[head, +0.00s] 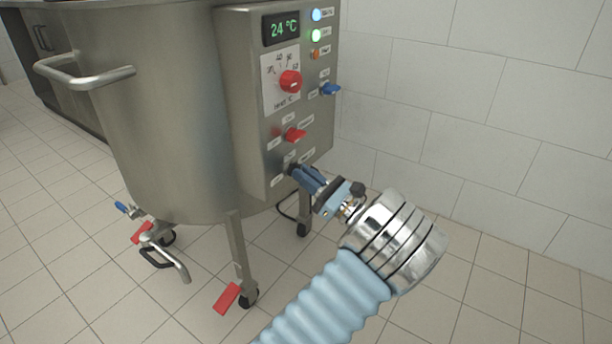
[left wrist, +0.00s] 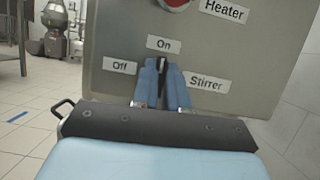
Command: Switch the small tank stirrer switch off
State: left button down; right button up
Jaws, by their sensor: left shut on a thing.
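The stirrer switch (left wrist: 162,65) is a dark knob on the steel control panel (head: 240,130) of the small tank (head: 165,120). In the left wrist view it stands upright, towards the "On" label (left wrist: 165,43). The "Off" label (left wrist: 119,66) is to its left and the "Stirrer" label (left wrist: 206,82) to its right. My left gripper (left wrist: 161,88) is shut with its blue fingers on both sides of the knob. In the head view my left gripper (head: 306,178) reaches the panel's lower part, and its fingers hide most of the switch. My right gripper is not in view.
Above are a red heater switch (head: 295,134), a red dial (head: 290,81), a blue knob (head: 330,89) and a display (head: 281,28) reading 24 °C. A tiled wall (head: 480,110) stands to the right. The floor around the tank's wheeled legs is mostly clear.

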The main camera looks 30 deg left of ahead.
pick_arm(q)
jog(key=shift+n, duration=0.3)
jog(key=shift+w+d+n+g+h+p, duration=0.1)
jog(key=shift+n+g+h+p, duration=0.65)
jog(key=shift+n, duration=2.75)
jog(key=shift+s+a+n+g+h, duration=0.1)
jog(key=shift+n+g+h, duration=1.25)
jog(key=shift+n, duration=2.15)
jog(key=shift+w+d+n+g+h+p, duration=0.1)
jog(key=shift+n+g+h+p, duration=0.35)
jog(key=shift+n+g, duration=2.05)
jog(key=shift+n+t, duration=1)
jog(key=shift+n, duration=0.2)
jog(key=c, duration=1.2)
grip_release()
jog(key=shift+o, duration=0.2)
jog(key=shift+r, duration=0.1)
